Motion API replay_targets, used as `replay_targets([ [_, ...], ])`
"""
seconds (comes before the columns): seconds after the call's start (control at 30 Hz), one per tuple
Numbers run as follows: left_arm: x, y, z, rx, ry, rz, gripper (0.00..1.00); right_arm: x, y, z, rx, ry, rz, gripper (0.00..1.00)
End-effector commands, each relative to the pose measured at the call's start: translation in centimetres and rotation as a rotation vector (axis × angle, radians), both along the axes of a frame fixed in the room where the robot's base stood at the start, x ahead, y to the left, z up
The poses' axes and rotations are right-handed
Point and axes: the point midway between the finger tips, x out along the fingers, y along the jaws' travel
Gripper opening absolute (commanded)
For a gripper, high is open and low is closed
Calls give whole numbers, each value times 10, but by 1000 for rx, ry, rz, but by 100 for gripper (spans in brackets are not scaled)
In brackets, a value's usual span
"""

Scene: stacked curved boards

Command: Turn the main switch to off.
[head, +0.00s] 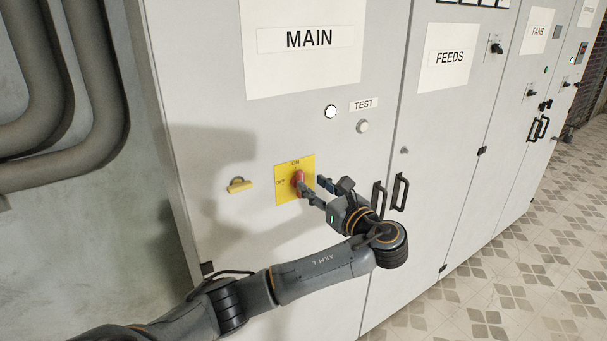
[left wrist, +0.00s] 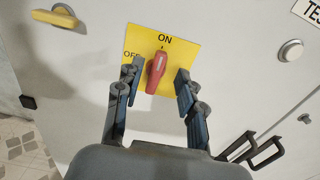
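The main switch is a red handle (head: 299,182) on a yellow plate (head: 281,193) marked ON at the top and OFF at the left, on the MAIN cabinet door. In the left wrist view, the red handle (left wrist: 157,69) stands nearly upright, its top end toward ON on the yellow plate (left wrist: 188,34). My left gripper (head: 314,190) is at the switch from the right in the head view. In the left wrist view, its fingers (left wrist: 158,82) are apart, one on each side of the handle, with visible gaps. My right gripper is not in view.
A yellow tab (head: 239,186) sticks out left of the plate. A lit white lamp (head: 330,112) and a TEST button (head: 363,126) are above right. Black door handles (head: 399,191) are to the right. Grey pipes (head: 97,90) run along the left wall. The tiled floor (head: 520,290) at right is clear.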

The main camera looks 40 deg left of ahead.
Motion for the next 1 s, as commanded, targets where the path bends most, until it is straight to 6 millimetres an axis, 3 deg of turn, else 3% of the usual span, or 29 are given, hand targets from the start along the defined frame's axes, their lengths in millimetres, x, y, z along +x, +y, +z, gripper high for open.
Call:
replay_targets([
  [0.1,8,22,2,2,1,3,39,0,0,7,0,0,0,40],
  [0.3,18,43,1,1,2,0,39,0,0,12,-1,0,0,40],
  [0.67,21,50,-1,-1,0,-1,39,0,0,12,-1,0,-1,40],
  [0.7,21,50,-1,-1,0,-1,37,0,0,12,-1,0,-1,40],
  [0.9,21,49,-1,-1,0,-1,0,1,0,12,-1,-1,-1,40],
  [1.0,21,49,-1,-1,0,-1,0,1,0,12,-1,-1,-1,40],
])
